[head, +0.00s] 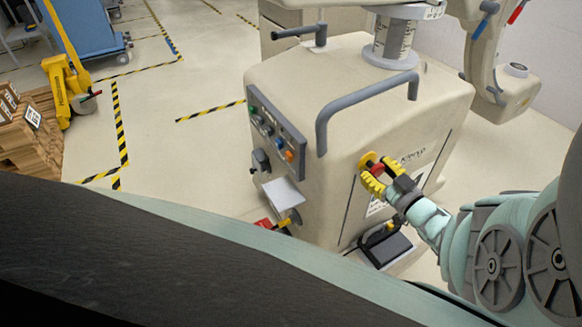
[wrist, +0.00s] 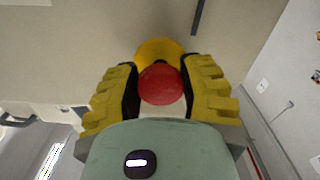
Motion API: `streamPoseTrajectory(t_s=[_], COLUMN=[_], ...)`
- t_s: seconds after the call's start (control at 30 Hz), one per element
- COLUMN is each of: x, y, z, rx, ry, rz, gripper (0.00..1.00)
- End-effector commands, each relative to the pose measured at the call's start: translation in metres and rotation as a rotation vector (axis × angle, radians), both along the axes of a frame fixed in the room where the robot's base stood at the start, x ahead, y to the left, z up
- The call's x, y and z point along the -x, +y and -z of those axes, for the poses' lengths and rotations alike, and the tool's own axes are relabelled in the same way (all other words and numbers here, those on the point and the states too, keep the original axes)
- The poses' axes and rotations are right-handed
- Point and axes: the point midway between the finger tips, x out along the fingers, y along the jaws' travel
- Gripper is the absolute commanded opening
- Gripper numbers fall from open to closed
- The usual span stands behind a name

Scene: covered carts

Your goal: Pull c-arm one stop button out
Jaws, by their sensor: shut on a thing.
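The c-arm (head: 300,80) is a large beige cart with grey handles and a column on top. Its red stop button (wrist: 160,84) sits on a yellow base (wrist: 158,49) on the cart's side; the button also shows in the head view (head: 377,170). My gripper (head: 376,179) has yellow ridged fingers and reaches in from the right. In the wrist view its fingers (wrist: 160,82) stand on both sides of the red button, shut on it. The fingers partly hide the button in the head view.
A control panel (head: 275,133) with coloured knobs is on the cart's left face. A grey handle (head: 365,98) rises above the button.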

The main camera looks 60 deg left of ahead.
Motion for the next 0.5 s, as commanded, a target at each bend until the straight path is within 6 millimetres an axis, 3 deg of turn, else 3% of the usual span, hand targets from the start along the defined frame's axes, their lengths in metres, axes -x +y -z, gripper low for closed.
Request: streamPoseTrajectory(t_s=[0.5], x=[0.001], y=[-0.019], z=[0.0], rx=[-0.001], ry=[0.0], rz=[0.002], gripper=[0.0])
